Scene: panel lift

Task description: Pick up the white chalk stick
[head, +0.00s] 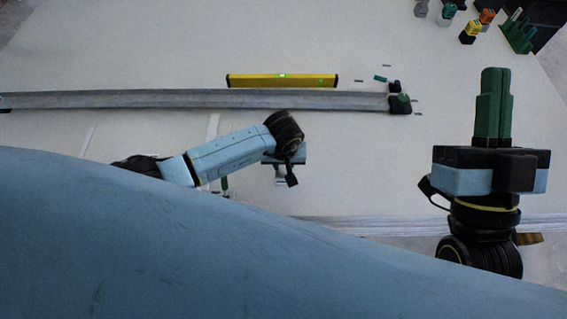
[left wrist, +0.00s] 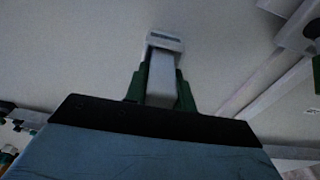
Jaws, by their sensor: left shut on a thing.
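My left gripper (head: 280,174) points down over the light panel in the head view, partly behind its own wrist. In the left wrist view its green fingers (left wrist: 161,85) are shut on a pale, stick-like piece, which looks like the white chalk stick (left wrist: 162,76). A wider pale end with a dark slot shows just beyond the fingertips. I cannot tell whether the piece touches the surface. My right gripper (head: 494,104) is at the right of the head view, its green fingers together and nothing visible between them.
A yellow level (head: 282,80) lies behind a long grey rail (head: 200,99) on the pale surface (head: 340,130). Small coloured items, including a yellow-black one (head: 470,32), and a green rack (head: 518,34) stand at the far right. My blue body hides the lower left.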

